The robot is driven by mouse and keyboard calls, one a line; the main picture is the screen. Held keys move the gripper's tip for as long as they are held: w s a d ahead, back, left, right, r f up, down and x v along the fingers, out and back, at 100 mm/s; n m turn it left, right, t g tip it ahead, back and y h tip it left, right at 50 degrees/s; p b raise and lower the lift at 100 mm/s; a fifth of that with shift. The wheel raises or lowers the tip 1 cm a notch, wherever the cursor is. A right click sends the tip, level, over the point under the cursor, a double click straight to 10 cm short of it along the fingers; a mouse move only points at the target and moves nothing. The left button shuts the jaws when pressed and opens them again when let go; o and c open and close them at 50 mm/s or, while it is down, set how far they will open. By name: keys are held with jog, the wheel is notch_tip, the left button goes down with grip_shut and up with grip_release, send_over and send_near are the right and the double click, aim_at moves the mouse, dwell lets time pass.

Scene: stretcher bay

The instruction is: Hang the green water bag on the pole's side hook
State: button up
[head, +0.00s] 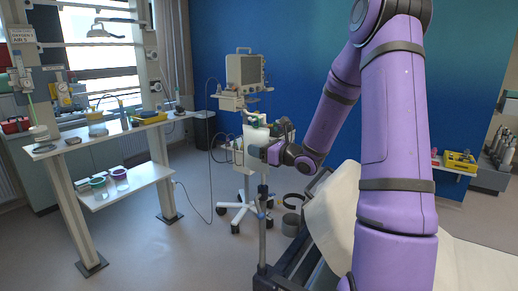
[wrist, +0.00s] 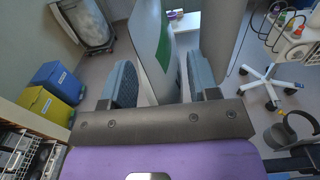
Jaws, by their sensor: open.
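A pale, translucent bag (head: 257,136) with green at its top hangs near the top of the grey pole (head: 262,222) in the head view. My gripper (head: 270,152) is beside it, at the end of my purple arm. In the wrist view my gripper (wrist: 163,84) is open, its two padded fingers apart. A pale bag with a green patch (wrist: 163,45) extends between and beyond the fingers. Another pale shape is to its right. I cannot make out the side hook or whether the bag's loop is on it.
A wheeled monitor stand (head: 245,75) is behind the bag. The stretcher (head: 335,215) with a white sheet lies below my arm. A workbench (head: 105,135) is at the left. The wrist view shows blue and yellow bins (wrist: 45,103). Open floor lies between bench and stand.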

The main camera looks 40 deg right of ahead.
jog(key=v, duration=1.1)
jog(key=s+a+r+n+g+y, duration=0.2)
jog(key=s+a+r+n+g, duration=0.15)
jog(key=a+n+g, duration=0.55)
jog(key=s+a+r+n+g+y, duration=0.2)
jog(key=s+a+n, duration=0.2)
jog(key=a+n, duration=0.55)
jog(key=s+a+r+n+h, duration=0.1)
jog(key=s+r+n+h, duration=0.2)
jog(key=s+n+h, duration=0.2)
jog(key=s+a+r+n+h, duration=0.2)
jog(key=s+n+h, duration=0.3)
jog(key=s+n, duration=0.3)
jog(key=shift+s+a+r+g, duration=0.25)
jog(key=shift+s+r, duration=0.3)
jog(key=shift+s, duration=0.9)
jog(key=shift+n, duration=0.25)
